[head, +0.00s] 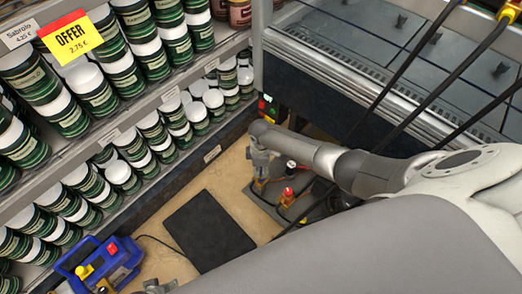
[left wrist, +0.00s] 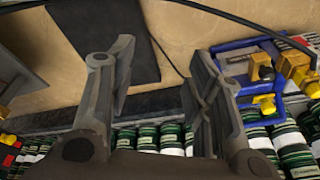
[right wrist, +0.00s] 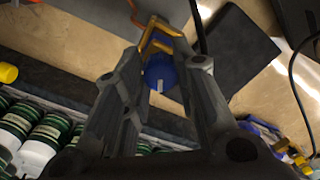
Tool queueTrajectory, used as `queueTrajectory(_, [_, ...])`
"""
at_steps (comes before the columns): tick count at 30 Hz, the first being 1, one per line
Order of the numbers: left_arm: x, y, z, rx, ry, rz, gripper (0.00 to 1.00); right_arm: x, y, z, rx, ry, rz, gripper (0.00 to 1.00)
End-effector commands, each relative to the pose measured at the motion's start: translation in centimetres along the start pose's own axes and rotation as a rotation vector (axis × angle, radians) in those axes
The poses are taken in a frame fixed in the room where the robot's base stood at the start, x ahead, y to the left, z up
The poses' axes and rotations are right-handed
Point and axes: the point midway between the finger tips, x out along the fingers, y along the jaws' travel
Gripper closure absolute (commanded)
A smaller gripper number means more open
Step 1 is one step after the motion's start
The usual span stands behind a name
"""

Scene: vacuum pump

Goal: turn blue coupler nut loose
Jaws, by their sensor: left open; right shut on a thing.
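The blue coupler nut (right wrist: 160,76) shows in the right wrist view with a pale mark on it, beside a gold-coloured fitting (right wrist: 156,38). My right gripper (right wrist: 164,66) is shut on the nut, its fingers on both sides. In the head view, my right gripper (head: 262,163) reaches down at the grey pump unit (head: 265,207) with red-capped parts (head: 288,192); the nut cannot be made out there. My left gripper (left wrist: 154,78) is open and empty in the left wrist view, above the floor near the shelf.
A black mat (head: 210,232) lies on the tan floor. A blue tray (head: 66,264) with yellow and red parts stands by the shelf of green-and-white jars (head: 75,195). A dark cabinet (head: 340,85) stands behind the pump. Dark cables cross the right side.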

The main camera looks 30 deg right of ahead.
Motion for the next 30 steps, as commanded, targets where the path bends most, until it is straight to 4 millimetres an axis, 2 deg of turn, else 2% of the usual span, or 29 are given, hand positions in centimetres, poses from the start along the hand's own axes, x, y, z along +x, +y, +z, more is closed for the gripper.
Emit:
queueTrajectory(18, [0.4,0.0,0.2,0.001,-0.004,0.0,0.53,0.0,0.2,-0.1,-0.585,0.001,0.002,0.98])
queueTrajectory(30, [-1.2,0.0,-0.9,-0.002,0.007,0.0,0.53,0.1,0.2,-0.1,-0.902,0.001,0.001,0.98])
